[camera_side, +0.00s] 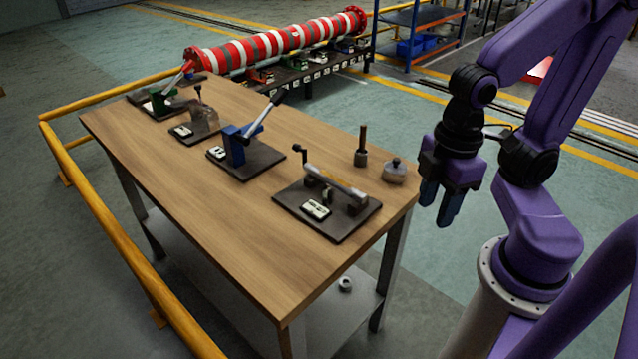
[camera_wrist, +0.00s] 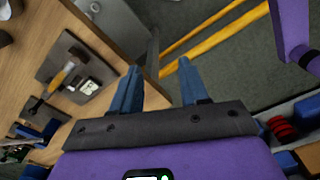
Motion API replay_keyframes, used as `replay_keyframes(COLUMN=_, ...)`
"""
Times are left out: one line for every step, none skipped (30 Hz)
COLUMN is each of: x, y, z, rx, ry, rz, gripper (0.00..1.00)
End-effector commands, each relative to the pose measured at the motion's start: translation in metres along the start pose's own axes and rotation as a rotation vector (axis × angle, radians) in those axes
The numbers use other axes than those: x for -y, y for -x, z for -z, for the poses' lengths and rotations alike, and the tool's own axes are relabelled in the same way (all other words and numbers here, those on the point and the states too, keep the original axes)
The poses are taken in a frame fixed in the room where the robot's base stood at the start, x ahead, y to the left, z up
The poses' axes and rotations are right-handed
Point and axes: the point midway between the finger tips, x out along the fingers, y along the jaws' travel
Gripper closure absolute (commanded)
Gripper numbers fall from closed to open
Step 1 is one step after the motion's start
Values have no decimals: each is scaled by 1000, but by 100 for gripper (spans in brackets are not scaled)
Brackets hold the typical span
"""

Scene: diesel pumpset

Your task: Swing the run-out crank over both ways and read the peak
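The run-out fixture is a dark base plate (camera_side: 295,203) at the near right of the wooden bench, carrying a pale shaft (camera_side: 335,182) on supports. A small dark crank (camera_side: 301,155) with an upright handle is at the shaft's left end. A white readout block (camera_side: 316,209) sits at the plate's front; its figures are too small to read. My gripper (camera_side: 439,208) hangs fingers down off the bench's right edge, apart from the fixture. In the wrist view my gripper (camera_wrist: 158,88) is open and empty; a plate with a pale readout (camera_wrist: 90,87) lies to its left.
A blue lever fixture (camera_side: 235,147) and other fixtures stand farther left on the bench (camera_side: 240,235). A wooden-handled tool (camera_side: 362,145) and a round knobbed piece (camera_side: 396,172) stand near the right edge. Yellow rails (camera_side: 120,240) flank the bench.

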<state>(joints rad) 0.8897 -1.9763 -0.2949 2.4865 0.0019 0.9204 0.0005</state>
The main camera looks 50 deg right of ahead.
Motion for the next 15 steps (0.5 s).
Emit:
replay_keyframes(x=-4, y=2, z=7, rx=0, ry=-16, rz=-1, gripper=52)
replay_keyframes(x=-7, y=4, z=12, rx=0, ry=-29, rz=-1, gripper=52)
replay_keyframes(x=-12, y=7, z=20, rx=0, ry=-50, rz=-2, gripper=52)
replay_keyframes(x=-16, y=10, z=27, rx=1, ry=-70, rz=-2, gripper=52)
replay_keyframes(x=-22, y=13, z=35, rx=1, ry=-90, rz=-3, gripper=52)
replay_keyframes(x=-30, y=17, z=46, rx=1, ry=-120, rz=-4, gripper=52)
replay_keyframes(x=-36, y=20, z=54, rx=3, ry=-143, rz=-4, gripper=52)
replay_keyframes(x=-44, y=23, z=62, rx=3, ry=-168, rz=-5, gripper=52)
replay_keyframes(x=-53, y=27, z=72, rx=5, ry=-198, rz=-6, gripper=52)
replay_keyframes(x=-60, y=30, z=79, rx=6, ry=-221, rz=-6, gripper=52)
replay_keyframes(x=-68, y=32, z=87, rx=6, ry=-244, rz=-7, gripper=52)
replay_keyframes(x=-78, y=36, z=96, rx=7, ry=-275, rz=-8, gripper=52)
replay_keyframes(x=-86, y=38, z=103, rx=7, ry=-298, rz=-8, gripper=52)
replay_keyframes(x=-95, y=41, z=109, rx=8, ry=-321, rz=-9, gripper=52)
replay_keyframes(x=-106, y=44, z=117, rx=8, ry=-352, rz=-9, gripper=52)
